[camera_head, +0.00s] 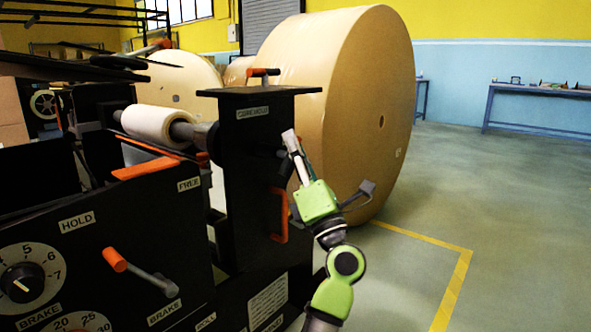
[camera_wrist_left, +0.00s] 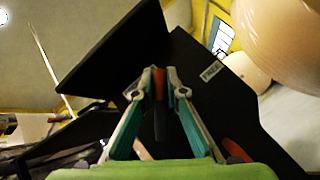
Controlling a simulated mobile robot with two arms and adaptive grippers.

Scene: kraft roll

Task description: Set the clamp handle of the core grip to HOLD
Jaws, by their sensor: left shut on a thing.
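My left gripper (camera_head: 290,138) is at the right side of the black post (camera_head: 248,180), which has a small white label near its top. In the left wrist view, my left gripper (camera_wrist_left: 159,80) is shut on an orange handle (camera_wrist_left: 159,88) with a dark shaft below it. The black plate (camera_wrist_left: 200,50) beside it carries a FREE label (camera_wrist_left: 211,70); no HOLD label shows there. In the head view the held handle is hidden by the fingers. My right gripper is not in view.
The large kraft roll (camera_head: 350,100) stands right behind the post. Other orange handles are an upper one (camera_head: 263,72), a lower bracket (camera_head: 280,218) and a brake lever (camera_head: 115,260). The front panel has HOLD (camera_head: 76,222) and FREE (camera_head: 189,184) labels. Floor at right is clear.

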